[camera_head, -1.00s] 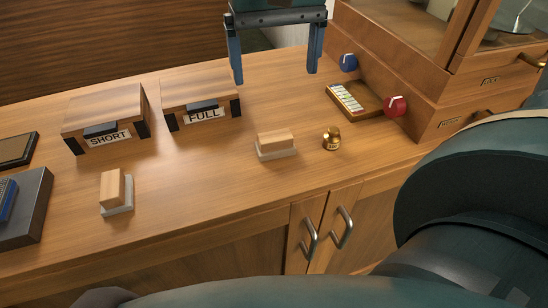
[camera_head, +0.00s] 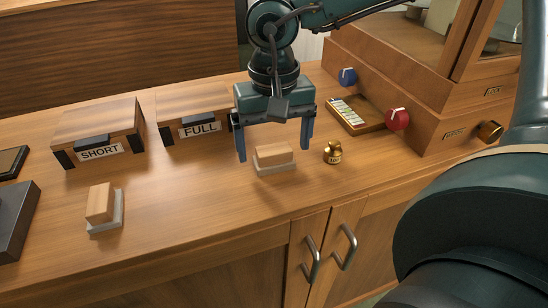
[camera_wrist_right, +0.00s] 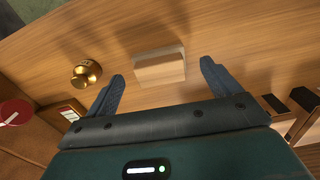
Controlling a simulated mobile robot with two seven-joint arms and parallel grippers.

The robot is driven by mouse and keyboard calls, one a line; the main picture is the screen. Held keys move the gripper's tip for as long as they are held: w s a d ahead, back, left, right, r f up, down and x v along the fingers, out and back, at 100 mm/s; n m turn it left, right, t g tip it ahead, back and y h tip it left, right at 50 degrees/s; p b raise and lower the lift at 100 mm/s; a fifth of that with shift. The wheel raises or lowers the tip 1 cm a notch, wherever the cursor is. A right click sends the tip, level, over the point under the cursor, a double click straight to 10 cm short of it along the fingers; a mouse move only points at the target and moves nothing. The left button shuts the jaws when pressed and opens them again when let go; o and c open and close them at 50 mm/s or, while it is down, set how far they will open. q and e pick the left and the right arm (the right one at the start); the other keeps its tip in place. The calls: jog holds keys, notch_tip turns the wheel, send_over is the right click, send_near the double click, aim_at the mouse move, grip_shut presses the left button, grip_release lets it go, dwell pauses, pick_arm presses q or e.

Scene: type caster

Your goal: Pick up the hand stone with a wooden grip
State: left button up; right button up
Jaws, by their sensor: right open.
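A hand stone, a pale block with a wooden grip on top (camera_head: 274,155), lies on the wooden counter near the middle of the head view. A second similar block with a wooden grip (camera_head: 101,206) lies further left, near the front. My right gripper (camera_head: 274,154) points down with its blue fingers apart, one on each side of the middle hand stone. In the right wrist view the stone (camera_wrist_right: 160,68) shows between and just beyond the open fingertips. I cannot tell whether the fingers touch it. My left gripper is not in view.
A brass weight (camera_head: 332,153) stands close right of the middle stone. Wooden boxes labelled SHORT (camera_head: 98,130) and FULL (camera_head: 190,105) stand behind left. A small tray (camera_head: 357,116) and a cabinet with a red knob (camera_head: 397,119) are right. Counter between the stones is clear.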

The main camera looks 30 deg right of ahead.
aim_at(274, 149)
notch_tip(274, 149, down, 2)
jog(key=shift+f, duration=0.2)
jog(key=shift+r, duration=0.1)
jog(key=c, duration=1.1)
notch_tip(274, 149, up, 18)
jog(key=p, duration=0.2)
jog(key=shift+p, duration=0.3)
